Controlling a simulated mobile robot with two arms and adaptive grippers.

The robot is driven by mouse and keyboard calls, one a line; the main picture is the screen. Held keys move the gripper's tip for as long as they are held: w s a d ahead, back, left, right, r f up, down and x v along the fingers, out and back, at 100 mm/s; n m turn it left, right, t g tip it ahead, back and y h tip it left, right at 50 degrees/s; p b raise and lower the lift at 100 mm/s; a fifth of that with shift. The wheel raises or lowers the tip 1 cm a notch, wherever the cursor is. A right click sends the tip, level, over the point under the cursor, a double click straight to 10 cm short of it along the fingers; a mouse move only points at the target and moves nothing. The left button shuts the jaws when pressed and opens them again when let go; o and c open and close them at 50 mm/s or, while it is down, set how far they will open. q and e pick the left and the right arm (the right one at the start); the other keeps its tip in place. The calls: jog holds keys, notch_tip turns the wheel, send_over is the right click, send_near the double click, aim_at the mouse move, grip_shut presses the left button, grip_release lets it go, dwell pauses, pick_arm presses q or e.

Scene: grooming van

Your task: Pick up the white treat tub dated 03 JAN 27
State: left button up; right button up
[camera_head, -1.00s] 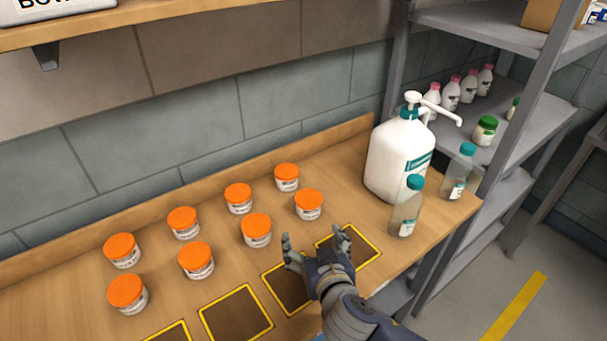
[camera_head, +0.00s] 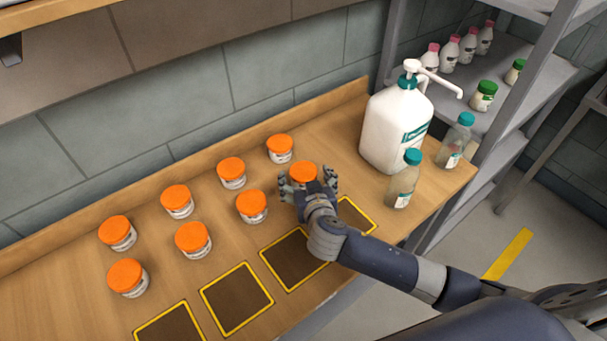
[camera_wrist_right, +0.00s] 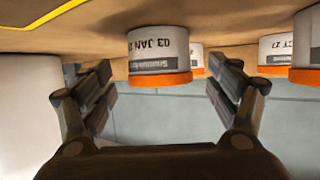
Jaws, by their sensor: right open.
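The white treat tub with an orange lid (camera_head: 303,172) stands at the right end of the front row on the wooden counter. In the wrist view, which is upside down, its label (camera_wrist_right: 158,45) reads "03 JAN 2", with the last digit hard to see at the curved edge. My right gripper (camera_head: 308,188) is open, its fingers just in front of and around the tub's near sides. In the wrist view the tub is between the open fingers, beyond their tips, with no clear contact. The head view hides the tub's lower part behind the hand. My left gripper is not in view.
Several similar tubs stand in two rows to the left, the nearest in front (camera_head: 251,206) and behind (camera_head: 280,149). A white pump jug (camera_head: 394,130) and a clear bottle (camera_head: 402,180) stand to the right. Yellow-edged dark squares (camera_head: 236,298) line the counter's front.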

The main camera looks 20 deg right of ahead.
aim_at(304, 175)
jog(key=shift+x, duration=1.6)
jog(key=shift+s, duration=0.1)
jog(key=c, duration=1.2)
jog(key=shift+a+r, duration=0.1)
